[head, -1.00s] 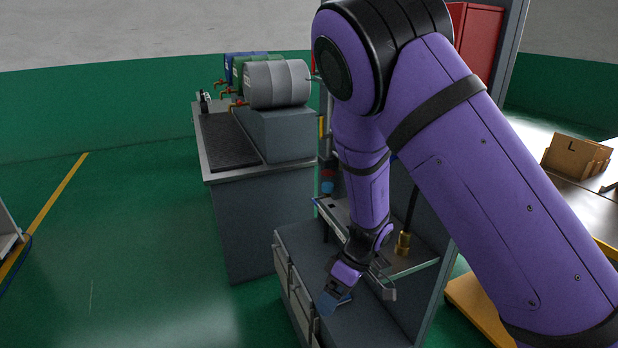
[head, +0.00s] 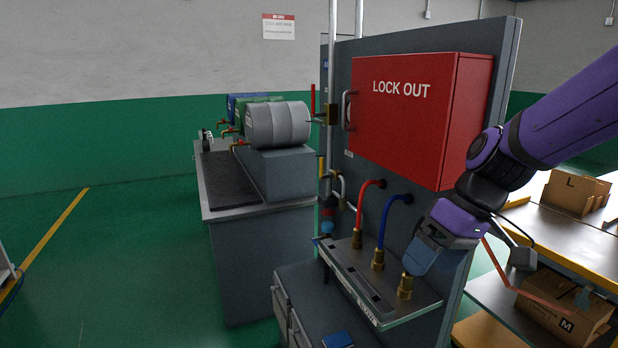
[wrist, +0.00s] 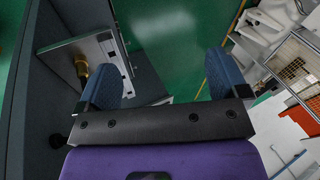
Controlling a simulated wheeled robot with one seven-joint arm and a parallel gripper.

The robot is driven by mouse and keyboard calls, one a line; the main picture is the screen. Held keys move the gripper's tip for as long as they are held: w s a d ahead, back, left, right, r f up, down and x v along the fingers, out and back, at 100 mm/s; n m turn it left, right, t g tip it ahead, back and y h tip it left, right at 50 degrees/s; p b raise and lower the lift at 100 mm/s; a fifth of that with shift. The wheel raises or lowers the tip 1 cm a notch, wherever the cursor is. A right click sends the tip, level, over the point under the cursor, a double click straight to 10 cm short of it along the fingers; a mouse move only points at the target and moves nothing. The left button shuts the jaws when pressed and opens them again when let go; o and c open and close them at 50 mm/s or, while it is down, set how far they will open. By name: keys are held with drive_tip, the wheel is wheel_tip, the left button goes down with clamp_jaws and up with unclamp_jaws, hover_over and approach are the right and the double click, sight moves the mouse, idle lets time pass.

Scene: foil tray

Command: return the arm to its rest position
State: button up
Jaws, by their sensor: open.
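My gripper (head: 437,262) hangs at the right of the head view, beside the red lockout cabinet's lower edge and in front of the grey panel. In the wrist view its two blue fingers (wrist: 165,85) stand wide apart with nothing between them. My purple arm comes in from the right edge of the head view. A metal ledge (head: 402,312) with brass fittings lies below and left of the gripper. A small blue thing (head: 337,340) lies on the grey bench top at the bottom of the head view.
The red LOCK OUT cabinet (head: 415,130) and grey panel (head: 505,60) stand close to the gripper. Red hose (head: 361,205) and blue hose (head: 384,225) run to brass fittings. Shelves with cardboard boxes (head: 572,192) stand at right.

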drive_tip(key=s+d+r+m+t+h, duration=0.5)
drive_tip(key=s+d+r+m, duration=0.1)
drive_tip(key=s+d+r, duration=0.3)
drive_tip(key=shift+s+d+r+t, duration=0.15)
drive_tip(key=shift+s+d+t, duration=0.25)
drive_tip(key=shift+s+d, duration=0.65)
drive_tip(key=shift+s+a, duration=0.2)
